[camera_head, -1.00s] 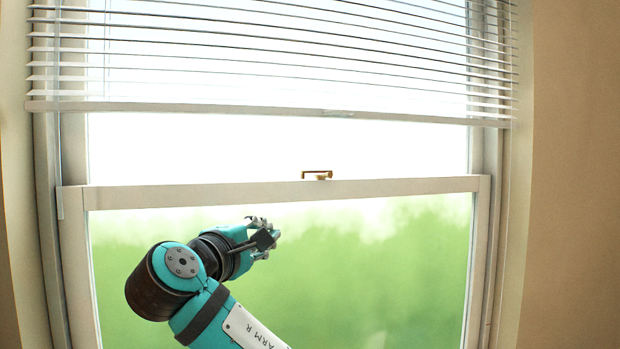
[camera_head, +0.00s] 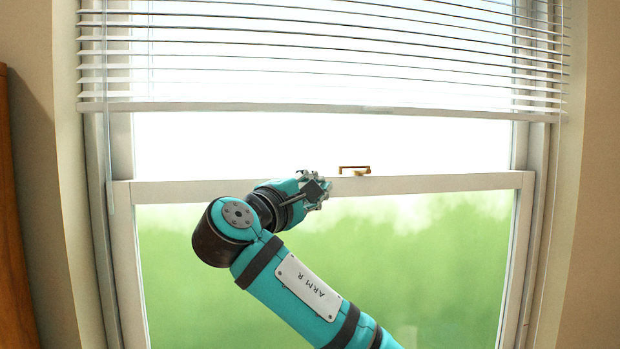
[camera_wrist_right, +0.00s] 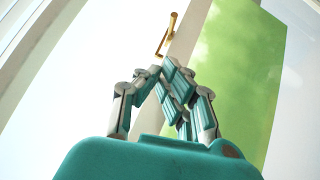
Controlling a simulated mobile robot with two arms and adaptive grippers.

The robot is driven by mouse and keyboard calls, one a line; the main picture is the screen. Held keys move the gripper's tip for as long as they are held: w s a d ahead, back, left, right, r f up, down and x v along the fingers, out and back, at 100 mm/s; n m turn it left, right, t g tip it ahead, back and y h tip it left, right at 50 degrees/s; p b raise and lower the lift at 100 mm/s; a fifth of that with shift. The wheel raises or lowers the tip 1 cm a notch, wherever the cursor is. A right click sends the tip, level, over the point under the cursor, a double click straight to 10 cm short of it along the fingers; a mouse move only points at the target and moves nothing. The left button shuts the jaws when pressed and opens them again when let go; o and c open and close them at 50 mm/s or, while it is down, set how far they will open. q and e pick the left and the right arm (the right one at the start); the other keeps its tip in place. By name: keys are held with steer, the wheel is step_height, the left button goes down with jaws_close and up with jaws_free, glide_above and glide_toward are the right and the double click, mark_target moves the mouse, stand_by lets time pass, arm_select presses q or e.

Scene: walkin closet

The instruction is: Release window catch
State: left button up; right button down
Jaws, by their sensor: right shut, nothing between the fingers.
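The brass window catch (camera_head: 355,170) sits on top of the white meeting rail (camera_head: 440,184) of the window. In the right wrist view the catch (camera_wrist_right: 167,34) stands beyond the fingertips, with a gap between. My right gripper (camera_head: 326,187) is just left of the catch and slightly below it in the head view, over the rail. Its fingers (camera_wrist_right: 166,72) are together and empty. The catch is not touched by the fingers in the wrist view. My left gripper is out of view.
A white slatted blind (camera_head: 330,55) hangs over the upper part of the window, its bottom bar (camera_head: 320,108) above the catch. The lower pane (camera_head: 420,260) shows blurred green. A brown wooden piece (camera_head: 12,230) stands at the far left.

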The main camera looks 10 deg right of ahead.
mark_target(361, 171)
steer(key=w+d+r+p, duration=0.1)
steer(key=w+d+p, duration=0.3)
steer(key=d, duration=0.3)
steer(key=shift+d+r, duration=0.2)
steer(key=shift+d, duration=0.1)
steer(key=shift+w+a, duration=0.15)
